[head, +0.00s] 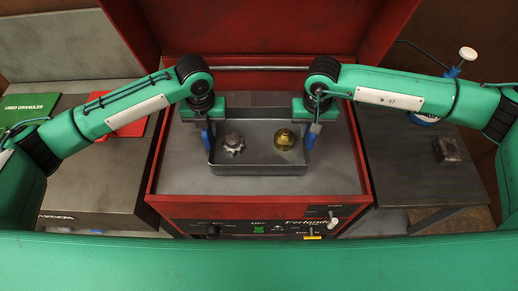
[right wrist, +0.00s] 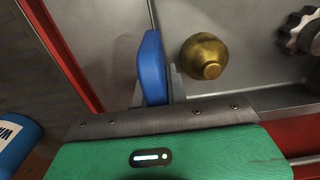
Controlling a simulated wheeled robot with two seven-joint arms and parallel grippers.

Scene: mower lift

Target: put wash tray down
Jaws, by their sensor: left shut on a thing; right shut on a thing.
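The wash tray (head: 260,171) is a grey metal tray over the grey top of the red washer cabinet. It looks level; I cannot tell whether its bottom touches that top. Inside it lie a toothed metal gear (head: 233,143) at left and a round brass part (head: 285,139) at right. My left gripper (head: 208,137) is shut on the tray's left wall. My right gripper (head: 311,137) is shut on its right wall. In the right wrist view, a blue fingertip (right wrist: 152,68) stands beside the tray wall, with the brass part (right wrist: 205,57) and gear (right wrist: 298,32) inside.
The cabinet top (head: 335,180) has bare room around the tray, inside a red rim. A raised red lid (head: 265,30) stands behind. A dark table (head: 415,170) at right holds a small metal block (head: 448,150).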

